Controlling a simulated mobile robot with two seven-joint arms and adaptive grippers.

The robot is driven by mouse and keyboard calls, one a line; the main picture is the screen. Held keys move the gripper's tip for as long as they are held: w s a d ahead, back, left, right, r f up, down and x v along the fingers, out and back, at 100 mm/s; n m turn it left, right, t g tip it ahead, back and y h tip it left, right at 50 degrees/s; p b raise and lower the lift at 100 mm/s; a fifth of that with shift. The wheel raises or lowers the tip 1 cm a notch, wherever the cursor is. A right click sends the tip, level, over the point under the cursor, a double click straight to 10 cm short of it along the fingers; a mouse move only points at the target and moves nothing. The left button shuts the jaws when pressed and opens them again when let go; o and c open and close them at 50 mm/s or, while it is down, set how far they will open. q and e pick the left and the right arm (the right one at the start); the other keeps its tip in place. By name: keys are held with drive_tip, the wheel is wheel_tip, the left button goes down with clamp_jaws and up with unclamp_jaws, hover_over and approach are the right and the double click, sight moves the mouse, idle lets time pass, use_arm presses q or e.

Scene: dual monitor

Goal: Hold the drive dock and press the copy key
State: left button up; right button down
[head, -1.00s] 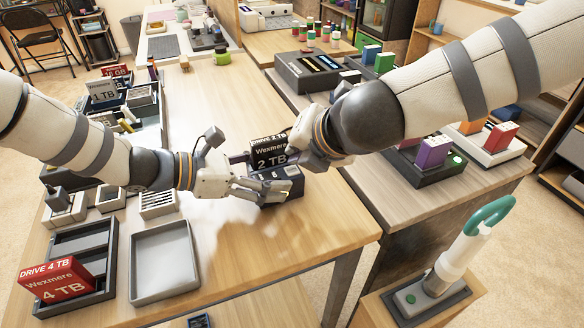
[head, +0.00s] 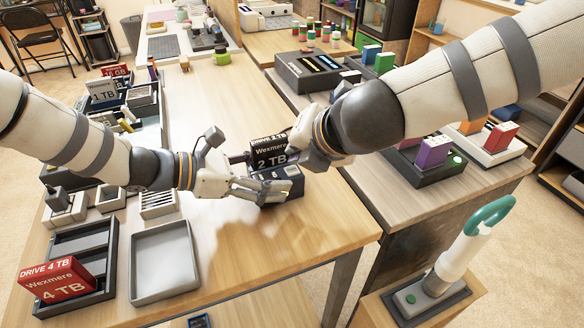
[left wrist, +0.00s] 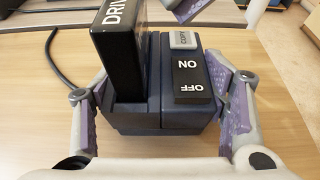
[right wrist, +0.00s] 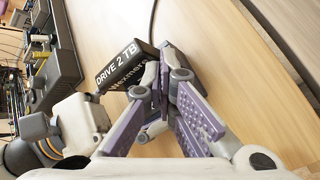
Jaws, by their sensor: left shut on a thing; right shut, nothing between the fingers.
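The dark blue drive dock (head: 284,184) stands on the table with a black Wexmere 2 TB drive (head: 268,156) upright in it. In the left wrist view the dock (left wrist: 150,112) shows a grey copy key (left wrist: 183,40) at its far end, beyond a black ON/OFF rocker (left wrist: 189,78). My left gripper (head: 262,190) is shut on the dock, one finger on each side. My right gripper (head: 303,160) is shut and empty, close beside the drive at the dock's far side. In the right wrist view its fingers (right wrist: 163,75) partly cover the drive; the copy key is hidden there.
A red 4 TB drive (head: 55,280) stands in a dark tray at the front left, beside an empty grey tray (head: 164,262). A cable (left wrist: 55,65) runs from the dock. The table in front of the dock is clear.

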sight(297, 169)
drive_tip(key=shift+f, duration=0.15)
drive_tip(key=shift+f, duration=0.3)
drive_tip(key=shift+f, duration=0.4)
idle(0.8)
drive_tip(key=shift+r, duration=0.8)
drive_tip(key=shift+r, duration=2.55)
